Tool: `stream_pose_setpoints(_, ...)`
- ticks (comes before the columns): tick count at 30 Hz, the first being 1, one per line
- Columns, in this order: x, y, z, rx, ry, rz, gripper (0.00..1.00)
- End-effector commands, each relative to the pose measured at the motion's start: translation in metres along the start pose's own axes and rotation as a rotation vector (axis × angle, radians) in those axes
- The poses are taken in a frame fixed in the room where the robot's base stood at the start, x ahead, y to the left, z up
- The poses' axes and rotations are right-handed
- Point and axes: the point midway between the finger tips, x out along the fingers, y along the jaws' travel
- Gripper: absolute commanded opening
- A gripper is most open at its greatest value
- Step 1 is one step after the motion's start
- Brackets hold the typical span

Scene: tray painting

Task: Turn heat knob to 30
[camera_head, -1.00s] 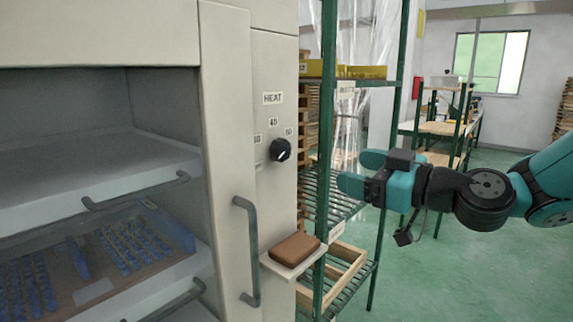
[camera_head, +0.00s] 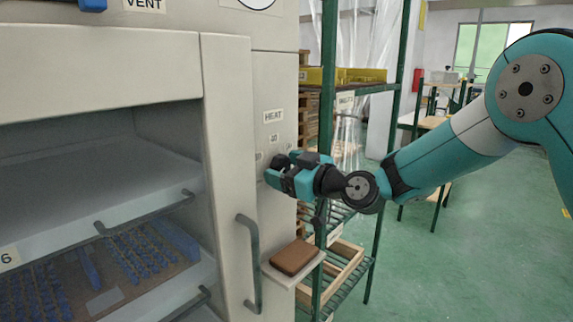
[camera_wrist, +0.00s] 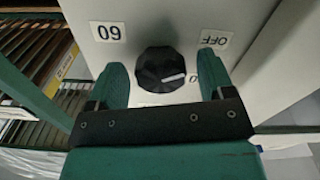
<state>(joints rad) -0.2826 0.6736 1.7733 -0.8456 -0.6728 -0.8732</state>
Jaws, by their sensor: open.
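The black heat knob (camera_wrist: 160,66) is on the pale cabinet panel, in the middle of the wrist view. Its white pointer line points right in that view, towards a label (camera_wrist: 194,80) that is partly hidden and shows a "0". A "60" label (camera_wrist: 107,31) and an "OFF" label (camera_wrist: 214,39) lie beyond the knob. My gripper (camera_wrist: 166,72) is open, with one teal finger on each side of the knob and a gap to each. In the head view my gripper (camera_head: 274,175) is at the panel below the HEAT label (camera_head: 273,116) and largely hides the knob.
A cabinet door handle (camera_head: 249,262) stands left of my gripper. A small shelf (camera_head: 318,262) with a brown block (camera_head: 296,257) sticks out below it. A green rack (camera_head: 329,130) stands close on the right. Open floor lies further right.

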Motion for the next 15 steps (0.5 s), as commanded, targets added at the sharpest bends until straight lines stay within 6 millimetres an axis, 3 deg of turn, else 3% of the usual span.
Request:
stream_pose_setpoints(7,0.0004,0.0,0.0004,0.0,0.0,0.0,0.73)
stream_pose_setpoints(13,0.0002,0.0,0.0003,0.0,0.0,0.0,0.27)
stream_pose_setpoints(15,0.0002,0.0,0.0003,0.0,0.0,0.0,0.26)
